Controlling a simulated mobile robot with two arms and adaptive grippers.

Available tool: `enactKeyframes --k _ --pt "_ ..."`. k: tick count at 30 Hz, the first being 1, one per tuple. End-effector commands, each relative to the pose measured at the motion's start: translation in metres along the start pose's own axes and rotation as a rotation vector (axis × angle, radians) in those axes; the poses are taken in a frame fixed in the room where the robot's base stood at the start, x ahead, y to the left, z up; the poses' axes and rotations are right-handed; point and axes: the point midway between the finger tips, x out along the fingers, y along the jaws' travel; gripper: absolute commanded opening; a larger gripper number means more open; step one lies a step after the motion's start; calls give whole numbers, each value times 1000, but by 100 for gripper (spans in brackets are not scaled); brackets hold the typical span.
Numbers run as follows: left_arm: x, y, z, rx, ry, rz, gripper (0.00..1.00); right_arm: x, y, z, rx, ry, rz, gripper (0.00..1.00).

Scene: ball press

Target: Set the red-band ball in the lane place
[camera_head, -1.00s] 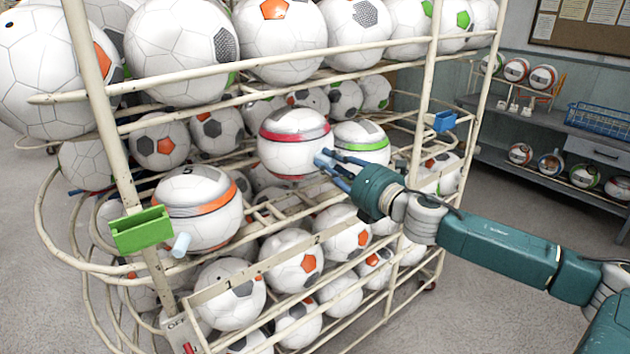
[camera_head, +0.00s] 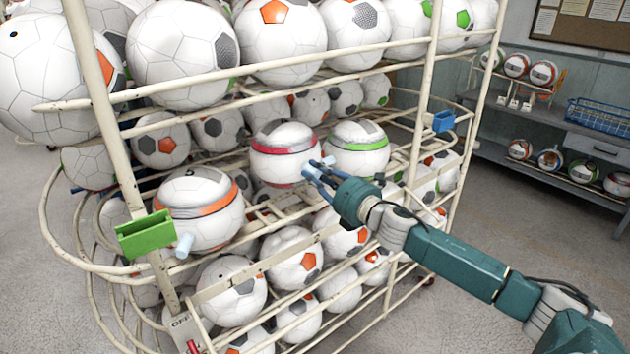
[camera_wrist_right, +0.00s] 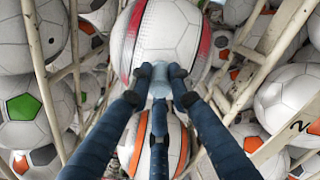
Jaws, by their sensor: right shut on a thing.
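The red-band ball (camera_head: 282,165), white with a red stripe, is at the rack's middle level between the orange-band ball (camera_head: 205,225) and the green-band ball (camera_head: 358,158). My right gripper (camera_head: 318,172) is at its front right side, shut on the ball's pale blue peg. In the right wrist view, the fingers (camera_wrist_right: 161,76) close around this peg (camera_wrist_right: 160,89) and the red-band ball (camera_wrist_right: 168,38) fills the top centre. I cannot tell whether the ball's underside touches the lane rails. My left gripper is not in view.
The cream wire rack (camera_head: 435,75) holds several footballs above and below. A green holder (camera_head: 146,234) sits on the left front post and a blue one (camera_head: 443,122) on the right. Floor at right is clear before a grey shelf (camera_head: 550,165).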

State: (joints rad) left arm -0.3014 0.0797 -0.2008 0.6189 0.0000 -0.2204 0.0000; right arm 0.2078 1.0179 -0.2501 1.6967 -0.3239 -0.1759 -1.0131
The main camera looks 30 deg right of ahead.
Motion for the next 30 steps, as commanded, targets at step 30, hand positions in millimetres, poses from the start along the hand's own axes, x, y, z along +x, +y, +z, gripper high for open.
enactKeyframes --k 30 --pt "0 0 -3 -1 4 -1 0 3 -19 -20 1 1 -1 38"
